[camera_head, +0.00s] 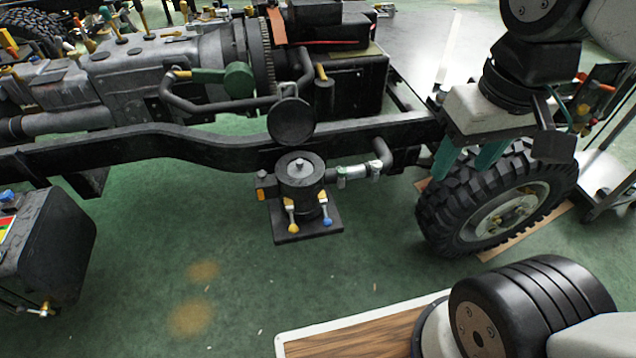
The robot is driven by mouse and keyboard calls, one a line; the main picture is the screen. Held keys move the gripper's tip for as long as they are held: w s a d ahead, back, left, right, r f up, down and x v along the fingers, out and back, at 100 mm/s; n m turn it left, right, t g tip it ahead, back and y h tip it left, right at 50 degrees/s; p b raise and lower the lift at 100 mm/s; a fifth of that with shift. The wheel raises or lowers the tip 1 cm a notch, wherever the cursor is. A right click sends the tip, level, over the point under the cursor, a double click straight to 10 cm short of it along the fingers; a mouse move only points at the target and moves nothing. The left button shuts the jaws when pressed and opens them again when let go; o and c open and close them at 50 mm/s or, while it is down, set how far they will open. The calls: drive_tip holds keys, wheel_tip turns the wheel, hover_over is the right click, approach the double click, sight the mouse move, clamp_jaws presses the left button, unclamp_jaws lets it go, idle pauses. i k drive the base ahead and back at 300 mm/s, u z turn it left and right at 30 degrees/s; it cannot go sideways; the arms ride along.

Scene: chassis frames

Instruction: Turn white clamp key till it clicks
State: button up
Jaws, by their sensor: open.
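A short hose joint (359,171) with pale, silver and green fittings runs from the right side of a black canister (300,182) to a black elbow pipe. A small pale piece on this joint may be the white clamp key, but it is too small to tell. Two small levers hang on the canister's front, one yellow-tipped (293,227) and one blue-tipped (327,220). My gripper (460,172) has two teal fingers, apart and pointing down. It appears to the right of the joint, over the tyre's upper left, with nothing visible between the fingers.
A black chassis rail (200,142) crosses behind the canister. A large wheel (497,205) shows below and right of my gripper. A round black disc (291,121) appears just above the canister. A black tank (45,247) is at the left. The green floor in front is largely clear.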

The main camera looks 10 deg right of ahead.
sight(376, 166)
drive_tip(key=u, duration=1.85)
drive_tip(key=k, duration=1.5)
drive_tip(key=z, duration=1.8)
drive_tip(key=i, duration=1)
